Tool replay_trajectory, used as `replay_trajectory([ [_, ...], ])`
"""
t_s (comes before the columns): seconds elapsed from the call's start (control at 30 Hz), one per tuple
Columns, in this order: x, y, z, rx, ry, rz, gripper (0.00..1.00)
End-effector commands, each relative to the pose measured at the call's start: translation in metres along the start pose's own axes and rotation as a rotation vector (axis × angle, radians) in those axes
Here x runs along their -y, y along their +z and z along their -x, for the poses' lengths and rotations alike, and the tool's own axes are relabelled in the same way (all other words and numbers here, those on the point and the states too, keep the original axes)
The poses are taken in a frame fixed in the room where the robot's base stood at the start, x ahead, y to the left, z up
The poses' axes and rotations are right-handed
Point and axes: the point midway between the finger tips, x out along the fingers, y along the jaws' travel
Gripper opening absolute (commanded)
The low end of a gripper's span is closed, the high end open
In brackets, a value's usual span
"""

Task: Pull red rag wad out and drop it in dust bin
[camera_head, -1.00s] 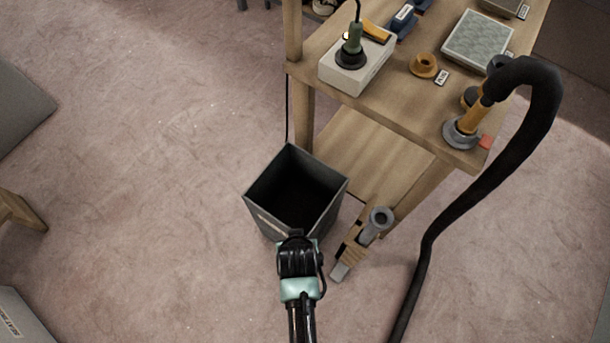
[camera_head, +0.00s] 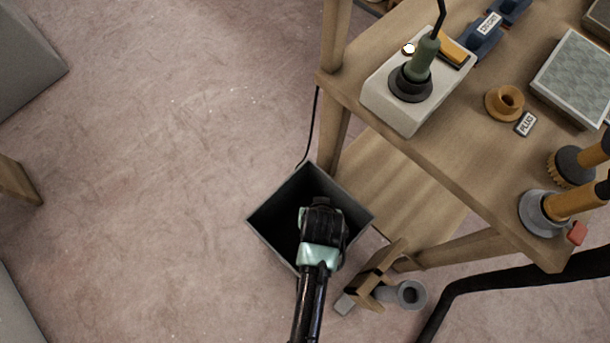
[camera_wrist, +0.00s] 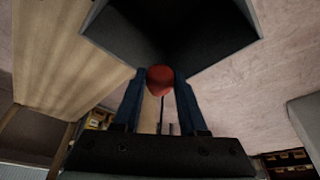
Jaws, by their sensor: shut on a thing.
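The red rag wad (camera_wrist: 160,80) is held between the two blue fingers of my gripper (camera_wrist: 160,86) in the wrist view. It looks like a small round red ball. The dust bin (camera_head: 268,213) is a dark, square, open-topped box on the floor beside the bench. My gripper is over the bin's opening in the head view, where my wrist hides the fingers and the rag. The bin also shows beyond the rag in the wrist view (camera_wrist: 215,35). The height of the rag against the bin's rim cannot be told.
A wooden bench (camera_head: 450,130) stands at right with a sander on a pale block (camera_head: 415,95), an orange ring (camera_head: 504,102) and hose tools (camera_head: 545,212). A wooden holder with a grey tube (camera_head: 405,294) is right of the bin.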

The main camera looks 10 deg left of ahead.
Motion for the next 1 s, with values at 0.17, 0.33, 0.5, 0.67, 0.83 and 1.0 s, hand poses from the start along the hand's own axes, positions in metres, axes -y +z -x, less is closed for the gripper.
replay_trajectory([
  [0.17, 0.0, 0.004, -0.011, -0.001, 0.0, 0.001, 0.0],
  [0.33, 0.0, 0.011, -0.029, -0.001, 0.0, 0.0, 0.0],
  [0.5, 0.0, 0.018, -0.047, 0.0, 0.0, 0.0, 0.0],
  [0.67, 0.0, 0.021, -0.055, 0.0, 0.0, 0.001, 0.0],
  [0.83, 0.0, 0.02, -0.055, 0.0, 0.0, 0.001, 0.0],
  [1.0, 0.0, 0.02, -0.054, 0.0, 0.0, 0.001, 0.5],
])
